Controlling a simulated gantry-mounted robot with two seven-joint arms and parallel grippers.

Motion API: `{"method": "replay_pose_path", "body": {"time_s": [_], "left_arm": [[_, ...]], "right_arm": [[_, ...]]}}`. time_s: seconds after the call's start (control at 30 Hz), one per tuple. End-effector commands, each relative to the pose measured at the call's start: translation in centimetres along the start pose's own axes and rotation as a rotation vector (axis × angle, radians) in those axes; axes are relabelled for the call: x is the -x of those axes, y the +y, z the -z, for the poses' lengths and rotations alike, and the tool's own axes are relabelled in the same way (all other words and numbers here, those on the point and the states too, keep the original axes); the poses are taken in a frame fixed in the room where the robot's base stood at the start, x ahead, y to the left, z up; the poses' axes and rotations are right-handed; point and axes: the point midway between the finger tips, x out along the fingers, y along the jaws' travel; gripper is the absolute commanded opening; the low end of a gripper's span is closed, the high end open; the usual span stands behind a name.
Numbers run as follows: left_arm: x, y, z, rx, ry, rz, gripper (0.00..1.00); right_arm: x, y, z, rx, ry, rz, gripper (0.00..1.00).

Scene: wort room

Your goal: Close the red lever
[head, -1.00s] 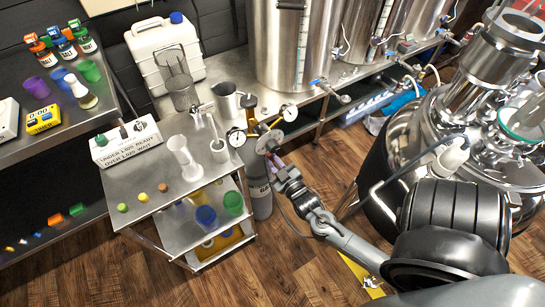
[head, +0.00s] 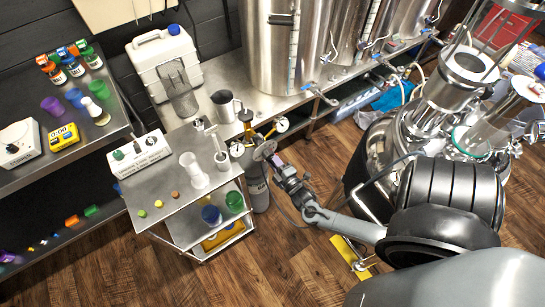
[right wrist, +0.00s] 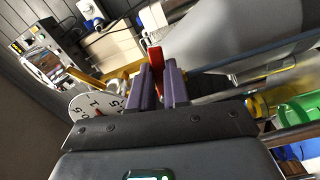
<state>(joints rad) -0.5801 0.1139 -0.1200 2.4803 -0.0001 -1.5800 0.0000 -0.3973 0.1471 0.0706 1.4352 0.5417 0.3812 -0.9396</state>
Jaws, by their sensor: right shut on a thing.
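The red lever (right wrist: 156,58) shows as a narrow red strip between the purple fingers of my right gripper (right wrist: 159,84) in the right wrist view. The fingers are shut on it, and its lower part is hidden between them. In the head view my right gripper (head: 276,163) is at the brass regulator (head: 246,122) on top of the grey gas cylinder (head: 258,193). The lever cannot be made out there. A white dial gauge (right wrist: 91,104) is just left of the fingers in the right wrist view. My left gripper is not in view.
A steel cart (head: 166,203) with a white control box (head: 140,153) stands left of the cylinder. A steel bench (head: 222,78) with large kettles (head: 282,45) is behind. A shiny steel vessel (head: 447,103) stands to the right. The wooden floor in front is mostly clear.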

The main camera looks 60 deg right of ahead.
Motion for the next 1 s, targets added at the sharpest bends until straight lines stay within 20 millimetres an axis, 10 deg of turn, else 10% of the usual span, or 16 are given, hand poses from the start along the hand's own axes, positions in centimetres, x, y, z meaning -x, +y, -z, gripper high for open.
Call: {"method": "replay_pose_path", "body": {"time_s": [0.97,1.0], "left_arm": [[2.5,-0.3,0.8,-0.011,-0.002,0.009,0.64],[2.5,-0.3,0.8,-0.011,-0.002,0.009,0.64]], "right_arm": [[0.0,0.7,0.0,0.244,-0.001,0.002,0.00],[0.0,0.7,0.0,0.244,-0.001,0.002,0.19]]}}
